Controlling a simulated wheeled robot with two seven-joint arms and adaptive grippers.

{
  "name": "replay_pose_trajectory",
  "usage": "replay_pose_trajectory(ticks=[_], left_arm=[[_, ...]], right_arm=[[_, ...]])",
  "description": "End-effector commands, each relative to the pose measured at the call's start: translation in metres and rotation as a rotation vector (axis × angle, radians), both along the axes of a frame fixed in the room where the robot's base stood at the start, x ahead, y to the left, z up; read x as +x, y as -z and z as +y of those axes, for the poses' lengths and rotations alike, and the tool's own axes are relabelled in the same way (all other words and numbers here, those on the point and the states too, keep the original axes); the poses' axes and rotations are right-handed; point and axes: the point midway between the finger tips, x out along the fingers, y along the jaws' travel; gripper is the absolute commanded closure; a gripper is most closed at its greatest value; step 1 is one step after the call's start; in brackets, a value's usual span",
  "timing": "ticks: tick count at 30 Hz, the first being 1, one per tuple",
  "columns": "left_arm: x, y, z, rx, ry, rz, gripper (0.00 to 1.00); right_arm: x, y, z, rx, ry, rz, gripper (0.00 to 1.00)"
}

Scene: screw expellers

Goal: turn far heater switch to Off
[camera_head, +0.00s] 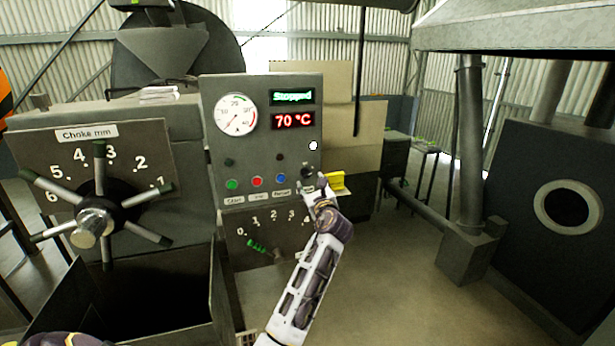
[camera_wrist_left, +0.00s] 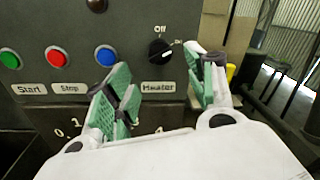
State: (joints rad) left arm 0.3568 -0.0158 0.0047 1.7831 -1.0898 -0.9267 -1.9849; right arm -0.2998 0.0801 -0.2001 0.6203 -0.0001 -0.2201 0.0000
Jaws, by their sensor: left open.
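The heater switch (camera_wrist_left: 160,52) is a round black knob on the grey control panel, with "Off" printed above it, a small mark at its upper right and a "Heater" label below. A short white mark shows on its lower right side; I cannot tell its exact setting. In the head view the switch (camera_head: 308,172) is partly covered by my left gripper (camera_head: 318,186). In the wrist view my left gripper (camera_wrist_left: 167,68) is open, its green-padded fingers on either side of the knob and apart from it.
Start (camera_head: 232,184), stop (camera_head: 257,181) and blue (camera_head: 281,180) buttons sit left of the switch. Displays read "Stopped" (camera_head: 292,96) and 70 °C (camera_head: 294,121). A numbered scale with a green-handled lever (camera_head: 258,247) lies below. A yellow object (camera_head: 337,181) is just right of the panel.

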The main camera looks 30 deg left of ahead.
Motion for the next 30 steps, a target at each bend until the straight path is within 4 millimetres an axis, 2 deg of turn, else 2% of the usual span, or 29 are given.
replay_pose_trajectory(ticks=[18, 30], left_arm=[[0.045, -0.001, 0.044, 0.000, 0.000, 0.000, 0.45], [0.051, 0.000, 0.052, -0.001, 0.000, -0.001, 0.45]], right_arm=[[0.000, -0.012, -0.002, -0.002, -0.001, 0.001, 1.00], [-0.001, -0.013, 0.002, 0.002, 0.001, 0.000, 1.00]])
